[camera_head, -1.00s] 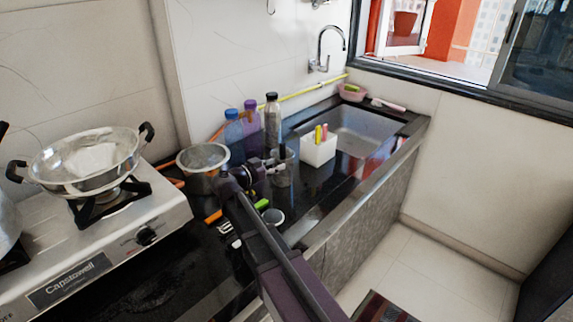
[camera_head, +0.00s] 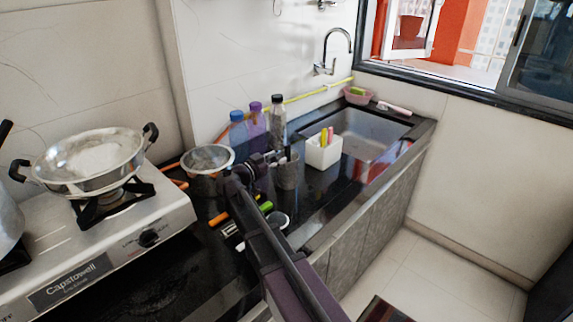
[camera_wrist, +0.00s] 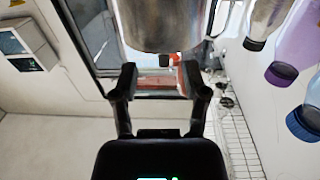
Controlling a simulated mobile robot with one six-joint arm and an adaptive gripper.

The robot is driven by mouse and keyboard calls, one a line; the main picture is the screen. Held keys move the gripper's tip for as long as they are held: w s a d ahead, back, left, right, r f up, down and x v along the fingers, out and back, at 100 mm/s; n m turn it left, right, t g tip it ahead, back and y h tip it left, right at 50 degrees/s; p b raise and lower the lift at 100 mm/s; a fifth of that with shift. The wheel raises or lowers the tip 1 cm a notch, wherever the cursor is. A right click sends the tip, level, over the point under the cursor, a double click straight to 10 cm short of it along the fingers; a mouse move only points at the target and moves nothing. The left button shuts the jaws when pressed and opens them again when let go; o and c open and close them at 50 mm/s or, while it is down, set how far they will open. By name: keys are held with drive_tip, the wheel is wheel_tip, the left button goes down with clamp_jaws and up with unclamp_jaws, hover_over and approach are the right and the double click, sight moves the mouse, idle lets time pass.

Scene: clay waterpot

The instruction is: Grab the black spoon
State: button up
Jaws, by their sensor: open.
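A steel cup (camera_head: 287,176) stands on the black counter, with a dark upright piece (camera_head: 288,153) showing at its rim; it looks like the black spoon's handle, but this is too small to be sure. In the wrist view, which shows the scene upside down, the steel cup (camera_wrist: 165,25) is ahead, and a short dark tip (camera_wrist: 165,60) sticks out past its rim. My gripper (camera_head: 272,157) is beside the cup's top. In the wrist view its two fingers (camera_wrist: 158,74) are apart, with nothing held. The rest of the spoon is hidden.
Blue, purple and clear bottles (camera_head: 257,127) stand behind the cup. A steel pot (camera_head: 208,160) is to its left. A white holder (camera_head: 323,153) with colored items stands right, by the sink (camera_head: 368,135). Orange and green-handled items (camera_head: 218,219) lie in front. A stove with a pan (camera_head: 90,160) is at left.

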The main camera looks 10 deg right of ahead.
sight(286, 153)
drive_tip(key=shift+w+d, duration=0.1)
drive_tip(key=shift+d, duration=0.1)
drive_tip(key=shift+x, duration=2.5)
drive_tip(key=shift+w, duration=0.1)
drive_tip(key=shift+a, duration=0.1)
clamp_jaws()
